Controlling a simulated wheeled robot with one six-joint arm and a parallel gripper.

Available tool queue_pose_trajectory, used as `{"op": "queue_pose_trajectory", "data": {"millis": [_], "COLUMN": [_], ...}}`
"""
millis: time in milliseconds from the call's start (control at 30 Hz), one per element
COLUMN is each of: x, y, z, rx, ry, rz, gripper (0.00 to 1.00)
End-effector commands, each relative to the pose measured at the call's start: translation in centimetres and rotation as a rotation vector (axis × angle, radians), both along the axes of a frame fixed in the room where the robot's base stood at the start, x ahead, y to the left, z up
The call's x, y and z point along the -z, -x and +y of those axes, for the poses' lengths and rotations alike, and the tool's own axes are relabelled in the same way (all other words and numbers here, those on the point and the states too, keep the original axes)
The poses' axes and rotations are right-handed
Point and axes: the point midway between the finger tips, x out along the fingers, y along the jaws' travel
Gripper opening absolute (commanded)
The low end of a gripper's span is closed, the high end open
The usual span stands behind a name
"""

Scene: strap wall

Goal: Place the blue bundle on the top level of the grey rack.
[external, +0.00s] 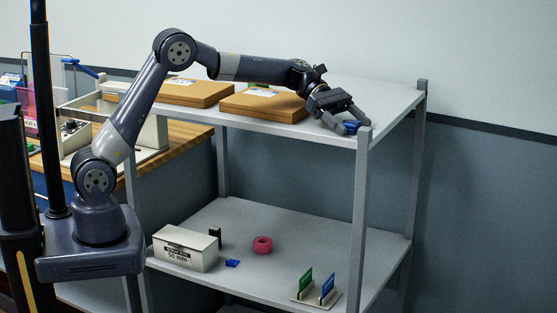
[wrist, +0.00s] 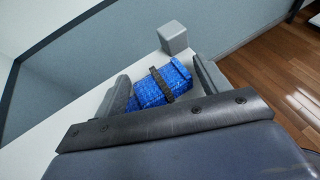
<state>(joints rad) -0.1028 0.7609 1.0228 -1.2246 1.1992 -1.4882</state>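The blue bundle (wrist: 155,88) is a folded blue strap with a dark band around it. It lies on the top level (external: 377,92) of the grey rack, near its front right corner post. It also shows in the external view (external: 351,127), partly hidden by my gripper (external: 348,122). In the wrist view my gripper (wrist: 163,82) has its fingers spread on either side of the bundle. The left finger is close against the bundle, and a narrow strip of pale shelf appears beside the right finger. The bundle's lower end is hidden behind the gripper body.
Two brown cardboard boxes (external: 262,103) (external: 195,92) lie on the top level, left of my gripper. The corner post (wrist: 173,37) rises just beyond the bundle. The lower level holds a white box (external: 185,248), a pink roll (external: 262,245) and a small card stand (external: 316,293).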

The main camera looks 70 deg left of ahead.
Motion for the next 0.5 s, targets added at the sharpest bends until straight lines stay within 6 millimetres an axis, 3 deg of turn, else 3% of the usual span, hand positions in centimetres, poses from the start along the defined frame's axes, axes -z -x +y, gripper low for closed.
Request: {"op": "queue_pose_trajectory", "data": {"millis": [100, 367, 500], "x": [0.0, -0.3, -0.7], "y": [0.0, 0.0, 0.5], "z": [0.0, 0.0, 1.2], "rx": [0.000, 0.000, -0.002], "ry": [0.000, 0.000, -0.001], "rz": [0.000, -0.001, -0.003], "gripper": [0.80, 0.80, 0.80]}}
